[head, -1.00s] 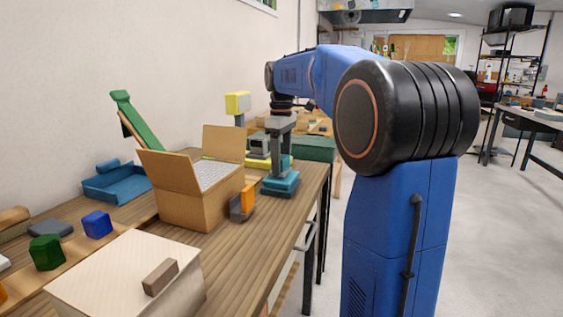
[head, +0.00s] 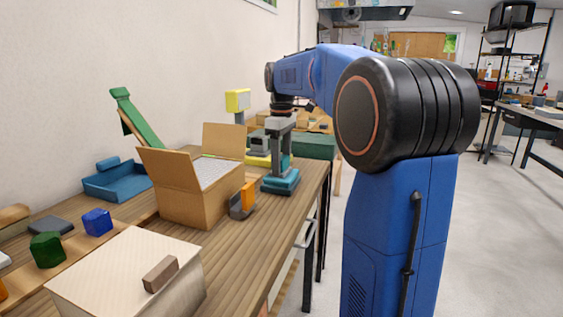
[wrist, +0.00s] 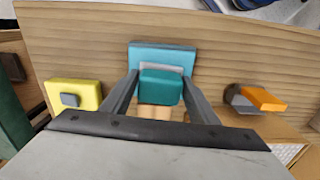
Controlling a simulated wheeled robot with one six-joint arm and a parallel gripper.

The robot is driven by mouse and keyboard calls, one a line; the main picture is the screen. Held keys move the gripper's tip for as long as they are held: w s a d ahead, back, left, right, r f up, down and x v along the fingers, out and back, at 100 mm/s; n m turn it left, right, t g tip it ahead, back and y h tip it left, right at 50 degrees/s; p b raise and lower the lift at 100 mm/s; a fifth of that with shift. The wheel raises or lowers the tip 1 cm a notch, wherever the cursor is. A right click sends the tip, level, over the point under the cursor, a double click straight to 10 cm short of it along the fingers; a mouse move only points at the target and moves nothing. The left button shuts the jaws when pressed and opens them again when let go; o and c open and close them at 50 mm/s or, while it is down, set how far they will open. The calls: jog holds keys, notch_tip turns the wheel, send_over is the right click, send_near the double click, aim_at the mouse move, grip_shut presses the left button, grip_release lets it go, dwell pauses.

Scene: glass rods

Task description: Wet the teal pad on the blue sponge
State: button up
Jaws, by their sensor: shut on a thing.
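My gripper (wrist: 161,90) is shut on the teal pad (wrist: 160,87), a small block held between its two grey fingers. The blue sponge (wrist: 135,58) is a flat light-blue block with a grey patch on top, directly behind the pad in the wrist view and partly hidden by it. In the head view, my gripper (head: 276,172) points straight down over the blue sponge (head: 280,187) near the bench's right edge. The pad is at or just above the sponge; I cannot tell if they touch.
A yellow block with a grey piece on it (wrist: 88,90) lies left of the sponge in the wrist view. An orange piece in a dark holder (wrist: 265,99) is to the right. An open cardboard box (head: 190,205) stands close by. Bare wood lies between them.

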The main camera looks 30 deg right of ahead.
aim_at(282, 157)
jog(key=shift+f, duration=0.4)
dwell(0.8)
jog(key=shift+r, duration=3.5)
